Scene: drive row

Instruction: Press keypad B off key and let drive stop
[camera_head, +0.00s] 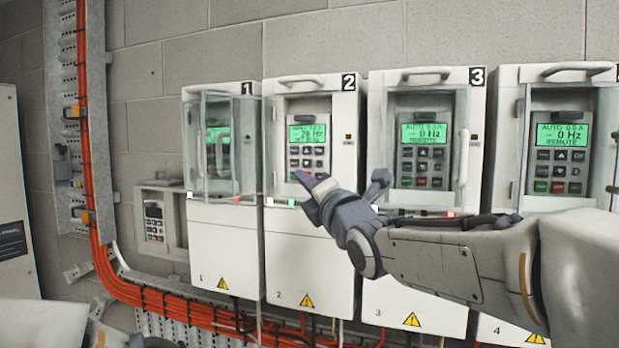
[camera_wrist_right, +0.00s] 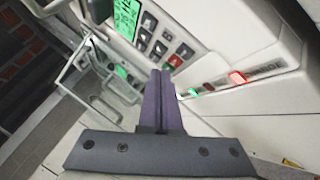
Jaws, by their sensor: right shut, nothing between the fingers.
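The keypad of drive 2 (camera_head: 307,140) has a lit green display, grey keys and red and green keys at the bottom; its display text is too small to read surely. No letter B is legible. My right gripper (camera_head: 311,187) is shut and empty in front of its lower edge, hiding part of the bottom row. In the right wrist view its purple fingers (camera_wrist_right: 160,85) point at the keypad, tips close to a red key (camera_wrist_right: 181,54); I cannot tell whether they touch. A green lamp (camera_head: 291,203) glows below this keypad.
A clear door (camera_head: 233,150) stands open leftward, in front of drive 1. Drive 3 (camera_head: 423,142) shows 0 Hz behind its cover. Drive 4 (camera_head: 560,150) is partly behind my right arm. A smaller keypad (camera_head: 154,222) is on the wall at left, beside orange cables (camera_head: 84,150).

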